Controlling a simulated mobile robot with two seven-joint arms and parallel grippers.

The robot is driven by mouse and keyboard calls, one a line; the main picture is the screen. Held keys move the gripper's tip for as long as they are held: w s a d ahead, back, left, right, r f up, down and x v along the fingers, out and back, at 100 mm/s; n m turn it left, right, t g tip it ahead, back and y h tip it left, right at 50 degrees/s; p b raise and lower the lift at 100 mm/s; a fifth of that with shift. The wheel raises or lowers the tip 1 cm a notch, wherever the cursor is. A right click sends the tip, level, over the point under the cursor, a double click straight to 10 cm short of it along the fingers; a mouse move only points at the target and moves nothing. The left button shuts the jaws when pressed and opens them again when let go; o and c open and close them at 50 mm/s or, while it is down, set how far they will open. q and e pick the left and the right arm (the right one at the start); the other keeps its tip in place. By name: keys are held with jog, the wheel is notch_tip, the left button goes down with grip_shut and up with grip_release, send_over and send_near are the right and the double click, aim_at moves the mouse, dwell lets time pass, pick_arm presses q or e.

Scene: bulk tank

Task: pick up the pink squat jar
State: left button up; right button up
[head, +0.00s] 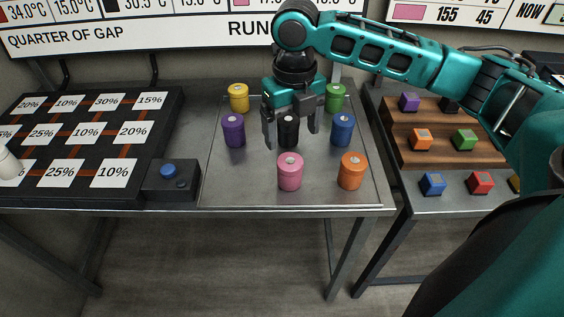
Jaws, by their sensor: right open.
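The pink squat jar (290,174) stands upright near the front edge of a grey metal tray (221,186) on the table. It has a pale knob on its lid. My right gripper (291,140) points down above the tray with its fingers spread and nothing held. It is behind and above the pink jar, in front of the black jar (288,129), which shows between its fingers. I cannot tell the exact height of the fingertips.
Orange (351,171), blue (342,130), green (335,98), purple (233,130) and yellow (239,98) jars stand around on the tray. A black box with a blue button (168,170) sits left. Coloured cubes lie on the right table and its wooden board (444,150).

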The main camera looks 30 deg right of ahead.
aim_at(293, 161)
jog(key=f, duration=0.4)
jog(key=f+b, duration=0.1)
jog(key=f, duration=0.1)
jog(key=shift+s, duration=0.25)
jog(key=shift+w+a+f+b, duration=0.1)
jog(key=shift+f+b, duration=0.1)
jog(key=shift+f, duration=1.4)
jog(key=shift+w+a+f+b, duration=0.1)
jog(key=shift+f+b, duration=0.1)
jog(key=shift+f, duration=1.35)
jog(key=c, duration=0.5)
pick_arm(q)
jog(key=shift+s+f, duration=0.2)
jog(key=shift+f, duration=0.3)
jog(key=shift+s+f, duration=0.15)
jog(key=shift+f, duration=0.35)
pick_arm(e)
jog(key=shift+r, duration=0.1)
jog(key=c, duration=0.7)
